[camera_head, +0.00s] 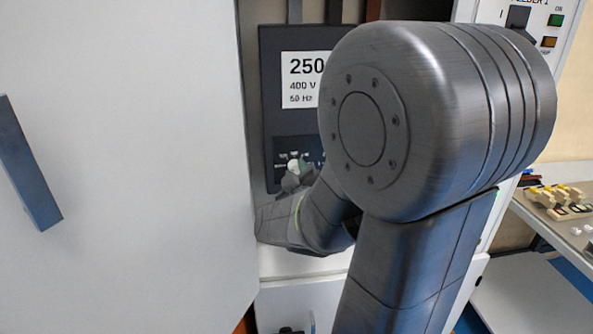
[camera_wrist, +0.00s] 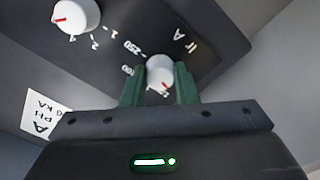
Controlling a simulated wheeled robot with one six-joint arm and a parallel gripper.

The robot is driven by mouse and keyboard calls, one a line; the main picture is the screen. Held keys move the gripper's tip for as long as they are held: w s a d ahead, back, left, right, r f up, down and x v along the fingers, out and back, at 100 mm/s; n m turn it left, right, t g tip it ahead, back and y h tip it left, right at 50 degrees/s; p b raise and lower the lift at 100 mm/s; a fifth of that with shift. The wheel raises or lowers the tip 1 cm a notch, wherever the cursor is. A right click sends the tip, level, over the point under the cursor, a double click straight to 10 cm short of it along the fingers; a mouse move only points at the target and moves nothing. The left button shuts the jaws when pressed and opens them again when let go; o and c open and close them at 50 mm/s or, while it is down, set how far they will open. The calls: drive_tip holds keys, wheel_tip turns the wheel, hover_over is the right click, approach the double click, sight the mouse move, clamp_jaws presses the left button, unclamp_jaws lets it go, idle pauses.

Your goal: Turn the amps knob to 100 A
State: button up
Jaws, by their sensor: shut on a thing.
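The amps knob (camera_wrist: 159,71) is white with a red pointer line, on the dark breaker face in the wrist view. My gripper (camera_wrist: 159,84) has its two green fingers on either side of this knob and is shut on it. The red line points down toward the palm, near a mark that I cannot read. Marks "250" and part of another number ending in "00" show to its left. In the head view a white knob (camera_head: 293,166) shows above my gripper (camera_head: 290,181); my arm hides much of the breaker panel (camera_head: 270,110).
A second white knob (camera_wrist: 76,14) with a red line sits to the upper left. A white label (camera_wrist: 46,113) lies below it. In the head view a cabinet door (camera_head: 130,160) stands open at left. A bench with yellow parts (camera_head: 560,197) is at right.

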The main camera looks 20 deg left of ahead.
drive_tip(key=shift+n, duration=1.1)
drive_tip(key=o, duration=1)
drive_tip(key=p+v, duration=0.1)
drive_tip(key=v, duration=1.3)
drive_tip(key=shift+w, duration=0.2)
